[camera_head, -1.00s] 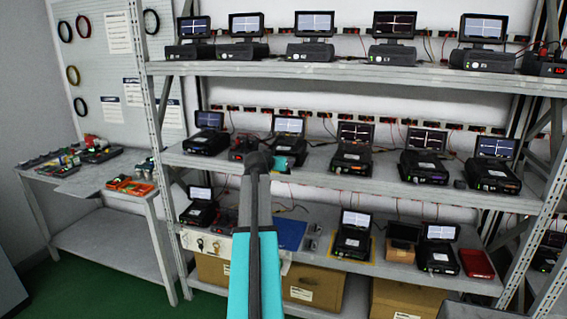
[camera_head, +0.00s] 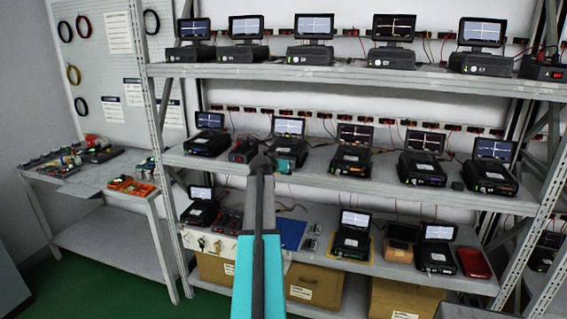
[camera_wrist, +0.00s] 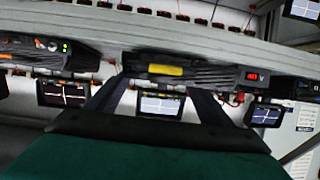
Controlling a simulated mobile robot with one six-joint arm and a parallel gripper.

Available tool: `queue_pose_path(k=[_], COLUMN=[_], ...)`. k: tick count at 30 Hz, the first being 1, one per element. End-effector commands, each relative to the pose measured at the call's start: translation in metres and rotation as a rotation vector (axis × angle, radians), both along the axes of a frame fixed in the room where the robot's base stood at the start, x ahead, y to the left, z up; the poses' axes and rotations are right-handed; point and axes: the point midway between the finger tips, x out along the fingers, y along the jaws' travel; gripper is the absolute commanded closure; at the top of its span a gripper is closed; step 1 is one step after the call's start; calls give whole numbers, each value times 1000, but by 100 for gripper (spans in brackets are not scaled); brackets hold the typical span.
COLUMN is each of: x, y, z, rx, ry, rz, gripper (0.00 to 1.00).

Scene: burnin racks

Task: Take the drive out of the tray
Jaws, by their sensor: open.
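In the wrist view, which looks rotated, my gripper (camera_wrist: 160,84) has its two dark fingers apart with nothing between them. A dark unit with a yellow block (camera_wrist: 172,70) on its front faces the gap between the fingers. Its lit screen (camera_wrist: 161,105) shows between the fingers too. I cannot tell whether the yellow block is the drive or part of its tray. In the head view this appears to be the unit with a screen (camera_head: 289,127) on the middle shelf. My arm hides its lower part and most of the gripper.
A unit with a red readout (camera_wrist: 256,77) stands close beside it; another screen unit (camera_wrist: 62,93) stands on the other side. The middle shelf (camera_head: 330,182) holds several units, with shelves above and below. A side table (camera_head: 85,185) at left carries small parts.

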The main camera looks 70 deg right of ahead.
Motion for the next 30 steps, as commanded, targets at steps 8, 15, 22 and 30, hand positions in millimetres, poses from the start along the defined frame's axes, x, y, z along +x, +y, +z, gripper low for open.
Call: queue_pose_path(k=[8,15,22,30], x=[-1,-2,-2,-1], y=[-8,-7,-7,-7], z=[-10,-10,-11,-11], rx=[9,10,11,10], ry=[7,8,8,8], rz=[-3,-4,-5,-4], gripper=[27,27,29,75])
